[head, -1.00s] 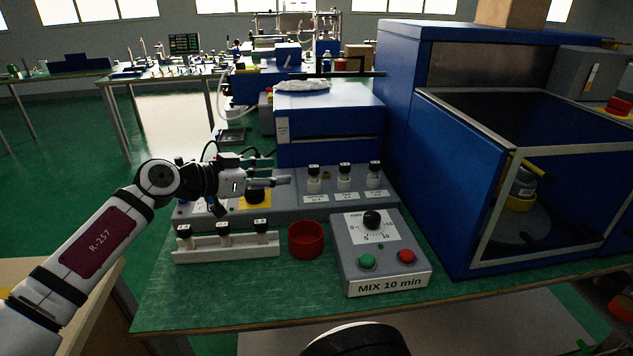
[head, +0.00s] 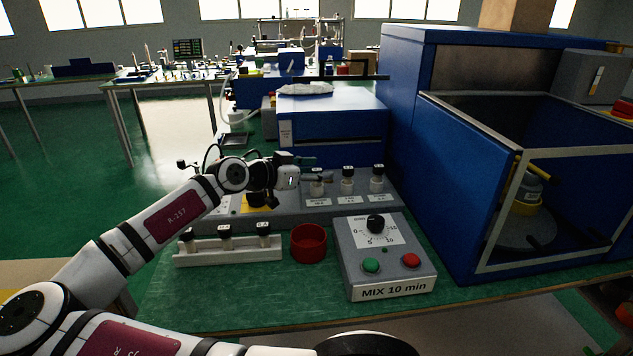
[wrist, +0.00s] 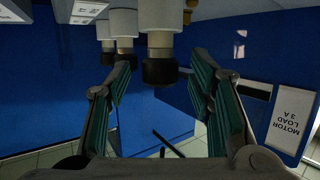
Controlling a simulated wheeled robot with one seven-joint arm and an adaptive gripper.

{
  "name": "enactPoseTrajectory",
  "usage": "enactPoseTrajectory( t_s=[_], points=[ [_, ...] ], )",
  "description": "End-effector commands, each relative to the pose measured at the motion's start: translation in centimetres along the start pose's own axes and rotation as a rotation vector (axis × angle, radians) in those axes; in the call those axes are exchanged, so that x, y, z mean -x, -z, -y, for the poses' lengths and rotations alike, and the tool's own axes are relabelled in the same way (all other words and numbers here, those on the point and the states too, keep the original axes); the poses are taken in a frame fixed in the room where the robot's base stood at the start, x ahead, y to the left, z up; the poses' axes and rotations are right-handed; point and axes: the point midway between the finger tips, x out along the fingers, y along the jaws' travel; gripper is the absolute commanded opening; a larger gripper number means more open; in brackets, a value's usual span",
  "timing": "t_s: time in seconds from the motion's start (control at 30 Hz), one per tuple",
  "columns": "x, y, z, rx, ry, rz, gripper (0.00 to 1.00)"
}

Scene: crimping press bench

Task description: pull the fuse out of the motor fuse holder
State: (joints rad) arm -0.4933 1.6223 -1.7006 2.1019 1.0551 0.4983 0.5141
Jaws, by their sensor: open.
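Three fuse holders with white bodies and black caps stand in a row on the grey panel (head: 285,212). The left one (head: 317,188) is partly hidden behind my gripper (head: 322,178), which reaches it from the left. In the wrist view, which is upside down, my gripper (wrist: 162,72) is open. The black cap of the nearest fuse holder (wrist: 160,71) lies between its green-padded fingers, with gaps on both sides. Two more holders show behind it. A placard (wrist: 291,123) on the blue box reads "MOTOR LOAD 3 A". The small labels below the holders are not readable.
A pale rack (head: 228,252) with three black-capped fuses stands in front, beside a red cup (head: 309,243). A grey "MIX 10 min" control box (head: 390,280) is at front right. The blue box (head: 340,120) stands close behind the holders; a big blue press (head: 440,180) is at right.

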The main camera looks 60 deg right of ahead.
Motion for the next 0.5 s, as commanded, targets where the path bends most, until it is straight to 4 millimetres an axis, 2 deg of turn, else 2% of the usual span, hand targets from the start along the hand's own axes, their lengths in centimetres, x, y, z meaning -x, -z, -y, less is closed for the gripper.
enactPoseTrajectory(
  t_s=[0.3, 0.37, 0.5],
  points=[
    [-0.61, 0.02, 0.00, 0.000, 0.001, 0.000, 0.48],
    [-0.60, 0.02, 0.00, 0.000, 0.001, 0.000, 0.37],
    [-0.59, 0.02, 0.00, 0.000, 0.001, 0.000, 0.05]
  ],
)
